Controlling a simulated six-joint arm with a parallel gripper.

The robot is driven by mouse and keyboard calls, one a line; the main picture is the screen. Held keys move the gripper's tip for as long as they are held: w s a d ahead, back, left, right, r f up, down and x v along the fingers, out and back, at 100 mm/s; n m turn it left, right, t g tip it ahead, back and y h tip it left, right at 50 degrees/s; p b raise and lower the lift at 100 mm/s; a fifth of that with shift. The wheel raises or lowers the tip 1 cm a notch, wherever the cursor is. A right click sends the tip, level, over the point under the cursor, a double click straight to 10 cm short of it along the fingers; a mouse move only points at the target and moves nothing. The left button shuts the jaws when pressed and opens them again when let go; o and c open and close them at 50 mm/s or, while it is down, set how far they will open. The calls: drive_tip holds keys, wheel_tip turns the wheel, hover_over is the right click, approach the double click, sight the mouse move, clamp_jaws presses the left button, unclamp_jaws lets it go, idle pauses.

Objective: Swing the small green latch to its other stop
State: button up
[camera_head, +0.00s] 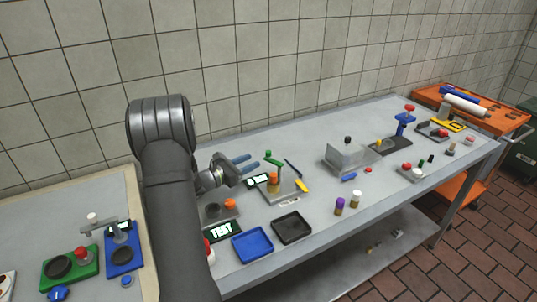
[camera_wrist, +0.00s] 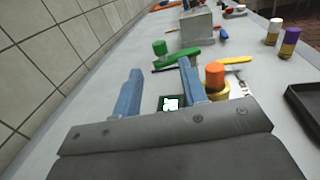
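The small green latch has a flat bar (camera_wrist: 178,58) and an upright round knob (camera_wrist: 159,47) in the wrist view. In the wrist view the fingers (camera_wrist: 160,66) are open with nothing held. The knob appears beyond and between the fingertips. The right finger overlaps the bar in view; I cannot tell whether they touch.
The orange knob (camera_wrist: 215,75) is just right of my right finger. A small lit display (camera_wrist: 170,103) shows between the fingers. A yellow-handled tool (camera_head: 302,185) and a dark pen (camera_head: 293,168) lie nearby. Blue (camera_head: 252,261) and black (camera_head: 307,240) trays are at the table's front.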

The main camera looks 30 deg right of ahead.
sight(269, 152)
drive_tip(key=d, duration=0.3)
drive_tip(key=w+d, duration=0.1)
drive_tip(key=d, duration=0.4)
drive_tip(key=shift+w+d, duration=0.15)
drive_tip(key=shift+d, duration=0.2)
clamp_jaws()
